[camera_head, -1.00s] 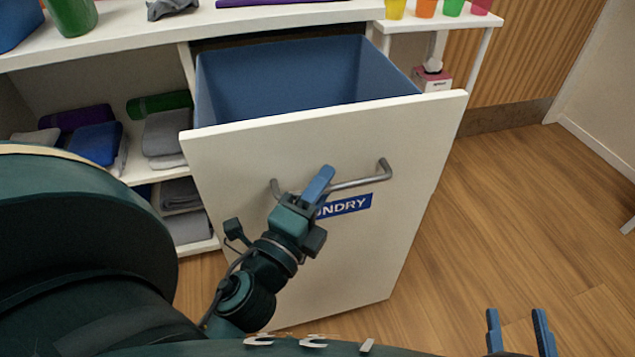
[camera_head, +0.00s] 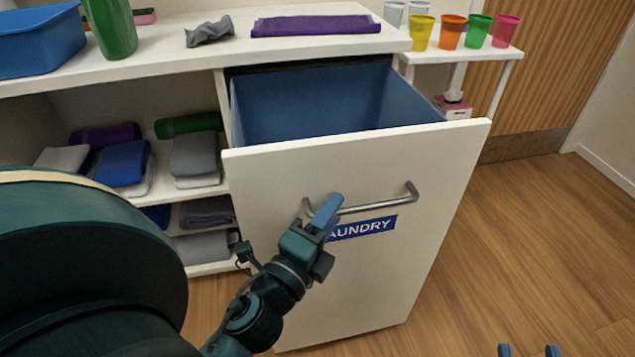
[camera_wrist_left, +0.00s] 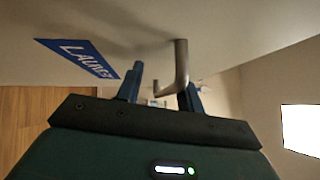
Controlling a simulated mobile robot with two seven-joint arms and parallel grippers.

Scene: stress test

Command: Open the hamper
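The hamper is a white pull-out front (camera_head: 375,265) with a blue LAUNDRY label and a blue bin (camera_head: 310,105) behind it. It stands out from the cabinet, and its open top shows. My left gripper (camera_head: 325,210) is at the left end of the metal bar handle (camera_head: 372,206). In the left wrist view its fingers (camera_wrist_left: 163,80) are apart, with the handle (camera_wrist_left: 181,66) between them, close to the right finger. Contact is unclear. My right gripper (camera_head: 528,351) is at the bottom edge, its two fingertips apart and empty.
The white counter (camera_head: 330,48) holds a blue box (camera_head: 35,45), a green bottle (camera_head: 112,28) and a folded purple cloth (camera_head: 315,25). Shelves at left hold folded towels (camera_head: 122,163). Coloured cups (camera_head: 450,32) stand on a side shelf. The wooden floor (camera_head: 545,230) at right is clear.

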